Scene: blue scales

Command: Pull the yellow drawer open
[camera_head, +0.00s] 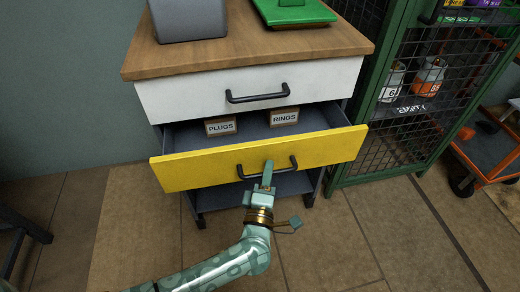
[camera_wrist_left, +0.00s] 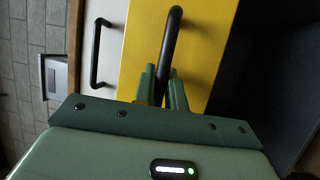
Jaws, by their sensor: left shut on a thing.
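The yellow drawer (camera_head: 220,166) is pulled partly out of the cabinet. Its front stands well forward of the white drawer above it. Two small boxes labelled PLUGS (camera_head: 220,127) and RINGS (camera_head: 284,117) show inside it. My left gripper (camera_head: 267,172) is shut on the drawer's black handle (camera_head: 246,176). In the left wrist view, the gripper fingers (camera_wrist_left: 163,88) sit on both sides of the handle bar (camera_wrist_left: 171,45), in front of the yellow face (camera_wrist_left: 205,40). My right gripper is not in view.
The white drawer (camera_head: 190,98) above is shut. A grey bin (camera_head: 188,20) and a green object (camera_head: 293,12) stand on the wooden top (camera_head: 240,50). A green mesh cage (camera_head: 410,120) stands close on the right, with an orange cart (camera_head: 485,150) beyond. The tiled floor in front is clear.

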